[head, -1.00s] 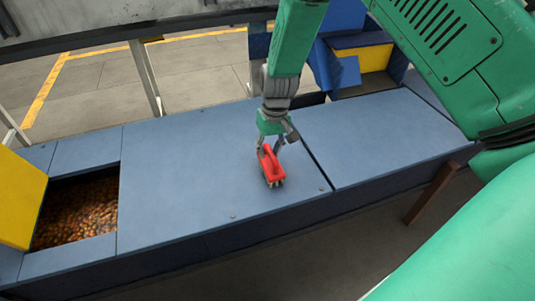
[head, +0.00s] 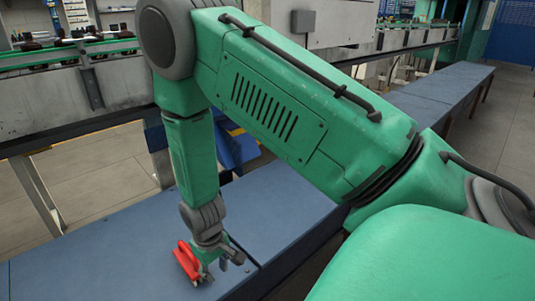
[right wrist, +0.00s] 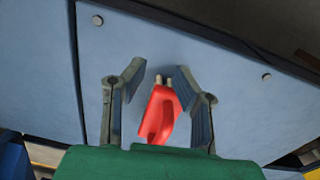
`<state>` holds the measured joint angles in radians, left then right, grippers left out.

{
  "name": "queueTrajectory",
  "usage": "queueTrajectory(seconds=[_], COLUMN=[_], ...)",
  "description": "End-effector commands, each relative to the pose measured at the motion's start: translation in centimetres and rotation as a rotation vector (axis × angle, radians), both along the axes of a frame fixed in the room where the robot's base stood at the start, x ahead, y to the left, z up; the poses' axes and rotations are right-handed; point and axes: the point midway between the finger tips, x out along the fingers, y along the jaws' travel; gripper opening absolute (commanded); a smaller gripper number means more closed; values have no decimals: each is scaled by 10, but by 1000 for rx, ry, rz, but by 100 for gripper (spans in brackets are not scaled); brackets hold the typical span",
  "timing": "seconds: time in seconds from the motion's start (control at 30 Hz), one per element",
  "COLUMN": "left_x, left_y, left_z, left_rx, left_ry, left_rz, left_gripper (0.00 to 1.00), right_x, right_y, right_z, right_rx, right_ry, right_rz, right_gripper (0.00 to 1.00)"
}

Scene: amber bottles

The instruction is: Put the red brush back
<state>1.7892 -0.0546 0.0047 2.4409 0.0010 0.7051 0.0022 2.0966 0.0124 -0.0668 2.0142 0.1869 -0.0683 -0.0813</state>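The red brush (head: 186,262) is at the lower left in the head view, at the blue bench top (head: 90,250). It has a red body with a loop handle. My right gripper (head: 221,266) is low over the bench, close beside the brush in this view. In the right wrist view the brush (right wrist: 158,112) shows between the spread fingers of the right gripper (right wrist: 160,78), nearer the right finger. Bench shows between the brush and the left finger. Whether the right finger touches it, I cannot tell. My left gripper is not in view.
A dark seam in the bench top runs just right of the right gripper. Blue and yellow bins (head: 236,150) stand behind my right arm. A conveyor (head: 70,65) with dark items runs along the back. The bench top left of the brush is clear.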

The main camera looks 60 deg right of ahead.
Motion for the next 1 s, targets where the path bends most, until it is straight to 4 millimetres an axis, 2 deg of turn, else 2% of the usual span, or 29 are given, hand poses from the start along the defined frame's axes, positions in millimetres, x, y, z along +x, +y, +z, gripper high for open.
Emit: queueTrajectory(seconds=[0.03, 0.1, 0.2, 0.3, 0.33, 0.47, 0.77, 0.87, 1.0], left_x=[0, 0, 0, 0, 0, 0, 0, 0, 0], left_y=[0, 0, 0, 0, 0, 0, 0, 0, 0], left_z=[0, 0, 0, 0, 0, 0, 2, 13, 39], left_rx=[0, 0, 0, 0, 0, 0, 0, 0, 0], left_ry=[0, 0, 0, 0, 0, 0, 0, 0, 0], left_rz=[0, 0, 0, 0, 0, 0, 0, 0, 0], left_gripper=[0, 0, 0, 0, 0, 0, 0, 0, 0], right_x=[-42, -87, -141, -178, -184, -200, -200, -199, -198], right_y=[5, 12, 23, 34, 36, 42, 42, 42, 42], right_z=[-25, -46, -60, -62, -62, -60, -58, -47, -21], right_rx=[-18, -28, -17, 6, 12, 28, 29, 29, 29], right_ry=[21, 14, 0, -16, -20, -33, -37, -37, -35], right_rz=[37, 86, 143, 181, 188, 201, 202, 202, 202], right_gripper=[26, 26, 26, 26, 26, 26, 26, 26, 26])
